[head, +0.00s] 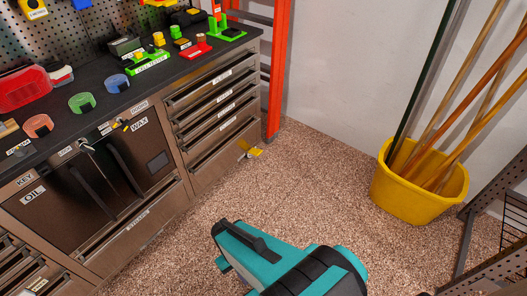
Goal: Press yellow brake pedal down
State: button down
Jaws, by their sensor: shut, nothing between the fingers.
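The yellow brake pedal (254,152) is small and sits low at the foot of the toolchest's right front corner, just above the floor. A pale bracket-like part shows beside it. My gripper (219,240), teal and black, reaches in from the bottom edge of the head view. It is shut and empty, with its front end toward the left. In the picture it lies below the pedal and clearly apart from it. Its underside is hidden.
The steel toolchest (145,215) with drawers and a cluttered dark top fills the left. An orange upright (280,70) stands behind the pedal. A yellow bucket (415,200) with several poles is at right, near a metal rack (480,215). Speckled floor (310,190) between is clear.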

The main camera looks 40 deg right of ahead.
aim_at(255, 152)
jog(key=i, duration=0.9)
jog(key=u, duration=0.05)
